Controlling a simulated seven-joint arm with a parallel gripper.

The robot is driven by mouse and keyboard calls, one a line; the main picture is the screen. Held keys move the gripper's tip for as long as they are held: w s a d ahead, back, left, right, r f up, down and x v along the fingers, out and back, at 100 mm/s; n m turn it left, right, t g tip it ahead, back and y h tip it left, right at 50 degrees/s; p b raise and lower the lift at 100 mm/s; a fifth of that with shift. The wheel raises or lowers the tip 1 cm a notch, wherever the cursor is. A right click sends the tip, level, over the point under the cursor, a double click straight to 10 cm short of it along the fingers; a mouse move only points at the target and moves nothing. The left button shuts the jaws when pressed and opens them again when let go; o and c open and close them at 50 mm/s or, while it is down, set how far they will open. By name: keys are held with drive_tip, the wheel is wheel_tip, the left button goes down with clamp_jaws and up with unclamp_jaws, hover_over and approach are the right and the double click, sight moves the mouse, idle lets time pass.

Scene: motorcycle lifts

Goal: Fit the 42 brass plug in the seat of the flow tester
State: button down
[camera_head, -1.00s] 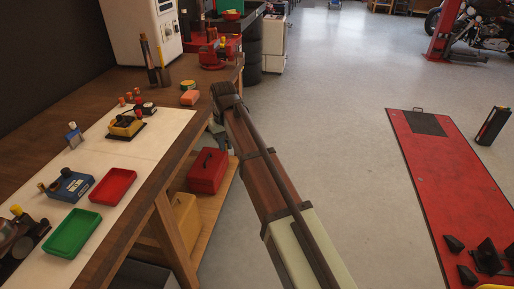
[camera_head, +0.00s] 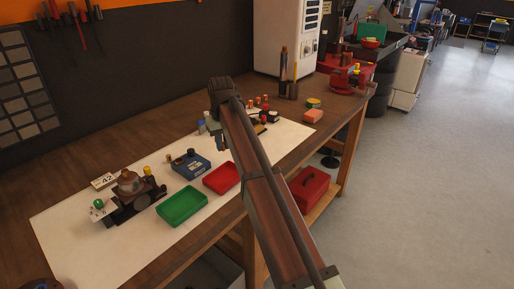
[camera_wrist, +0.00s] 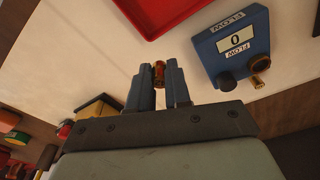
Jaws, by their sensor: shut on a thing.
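The blue flow tester (camera_head: 190,165) stands on the white mat, between the dark carburettor-like unit and the red tray. In the wrist view the flow tester (camera_wrist: 238,45) is at upper right, its display reading 0, with a dark knob and a brass fitting on its near side. My gripper (camera_wrist: 159,76) is shut on a small brass plug (camera_wrist: 159,70), seen between the fingertips, apart from the tester. Any number on the plug is unreadable. In the head view my arm hides the fingertips and plug. A card marked 42 (camera_head: 103,181) lies beside the carburettor-like unit.
A green tray (camera_head: 182,206) and a red tray (camera_head: 222,178) lie in front of the tester. The carburettor-like unit (camera_head: 130,197) stands left. A yellow block (camera_wrist: 97,108) and small coloured items are beyond my gripper. The mat's near left part (camera_head: 85,255) is clear.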

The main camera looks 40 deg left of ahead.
wheel_tip(320, 180, up, 3)
drive_tip(key=n, duration=0.2)
hover_over(190, 164)
drive_tip(key=s+a, duration=0.2)
drive_tip(key=a, duration=0.1)
drive_tip(key=shift+a+f, duration=0.1)
drive_tip(key=shift+f, duration=2.2)
drive_tip(key=shift+f, duration=0.45)
drive_tip(key=c, duration=1)
unclamp_jaws()
drive_tip(key=shift+o, duration=0.5)
drive_tip(key=o, duration=0.3)
